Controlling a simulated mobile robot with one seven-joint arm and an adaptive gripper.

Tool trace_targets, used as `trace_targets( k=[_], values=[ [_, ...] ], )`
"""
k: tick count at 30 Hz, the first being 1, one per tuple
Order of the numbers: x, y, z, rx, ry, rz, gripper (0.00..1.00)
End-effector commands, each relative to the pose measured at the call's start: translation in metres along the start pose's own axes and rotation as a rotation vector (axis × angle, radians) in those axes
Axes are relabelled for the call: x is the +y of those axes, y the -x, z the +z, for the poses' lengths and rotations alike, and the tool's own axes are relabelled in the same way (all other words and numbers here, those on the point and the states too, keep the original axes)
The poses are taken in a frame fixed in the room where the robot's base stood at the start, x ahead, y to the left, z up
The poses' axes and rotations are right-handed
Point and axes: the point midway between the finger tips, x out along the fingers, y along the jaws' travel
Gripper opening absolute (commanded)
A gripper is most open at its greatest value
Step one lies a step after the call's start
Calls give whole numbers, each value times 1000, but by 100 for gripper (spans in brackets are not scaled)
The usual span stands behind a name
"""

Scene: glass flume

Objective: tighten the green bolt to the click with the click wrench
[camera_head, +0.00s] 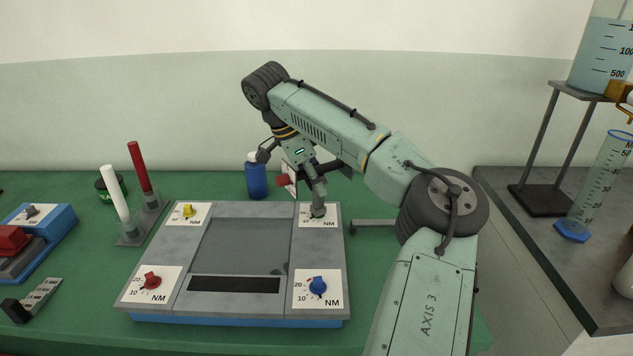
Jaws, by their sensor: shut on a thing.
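The grey bolt panel (213,297) lies on the green bench with a marked NM dial at each corner. My gripper (317,196) points down over the back right dial (330,221). It is shut on a grey tool, seemingly the click wrench (318,211), whose lower end is at the middle of that dial. Whether it is seated there I cannot tell. I see no green on that dial; a green bolt there would be hidden under the tool. The yellow bolt (188,211), red bolt (151,282) and blue bolt (317,286) show at the other corners.
A white rod (115,194) and a red rod (139,167) stand upright left of the panel. A blue bottle (257,178) stands behind it. A blue-and-red device (52,232) and a grey block (42,297) lie at left. Glassware stands on the right bench (532,251).

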Motion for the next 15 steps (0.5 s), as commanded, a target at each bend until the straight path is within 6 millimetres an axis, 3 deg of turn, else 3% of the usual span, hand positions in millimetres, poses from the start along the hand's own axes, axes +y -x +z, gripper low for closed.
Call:
trace_targets(
  k=[15],
  values=[
    [0, 2, -1, 0, 86, -38, 0]
  ],
)
